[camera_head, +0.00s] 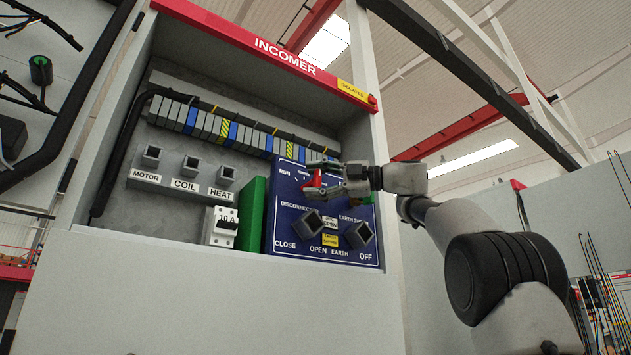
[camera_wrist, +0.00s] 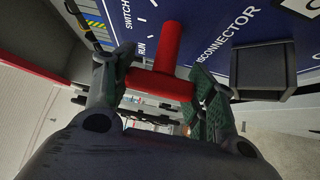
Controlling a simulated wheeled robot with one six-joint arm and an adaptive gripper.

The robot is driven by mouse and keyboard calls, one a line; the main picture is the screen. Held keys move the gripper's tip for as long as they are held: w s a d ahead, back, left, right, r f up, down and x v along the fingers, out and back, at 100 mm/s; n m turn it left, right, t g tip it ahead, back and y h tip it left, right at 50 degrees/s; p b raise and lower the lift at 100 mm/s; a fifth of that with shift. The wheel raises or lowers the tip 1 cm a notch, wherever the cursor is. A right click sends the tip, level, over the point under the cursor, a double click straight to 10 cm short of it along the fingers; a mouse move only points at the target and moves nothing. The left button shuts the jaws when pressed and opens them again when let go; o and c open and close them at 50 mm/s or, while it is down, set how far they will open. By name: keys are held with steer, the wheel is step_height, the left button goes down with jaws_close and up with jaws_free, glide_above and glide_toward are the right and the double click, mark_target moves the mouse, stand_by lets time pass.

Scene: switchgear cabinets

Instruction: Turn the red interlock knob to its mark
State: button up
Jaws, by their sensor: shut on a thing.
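The red interlock knob (camera_head: 315,183) sits at the upper left of the dark blue panel (camera_head: 285,231) in the INCOMER cabinet. In the wrist view the knob (camera_wrist: 168,50) looks like a red T, with one bar running up the panel and a crossbar between my fingers. My gripper (camera_head: 321,180) comes in from the right and is shut on the knob. In the wrist view my gripper (camera_wrist: 163,82) has one green-padded finger at each end of the crossbar. White tick marks and the RUN label (camera_wrist: 142,46) show beside the knob. The knob's far side is hidden.
Two dark square knobs, the disconnector (camera_head: 313,220) and the earth switch (camera_head: 359,234), stick out below my gripper. A green block (camera_head: 251,214) and a white breaker (camera_head: 221,227) stand to the left. The cabinet's right wall (camera_head: 384,200) is close to my wrist.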

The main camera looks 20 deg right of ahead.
steer(key=shift+f+n+h, duration=0.1)
steer(key=shift+n+h, duration=0.2)
stand_by(0.4)
steer(key=o, duration=1)
steer(key=shift+o, duration=0.2)
steer(key=v, duration=1.2)
steer(key=shift+w+d, duration=0.1)
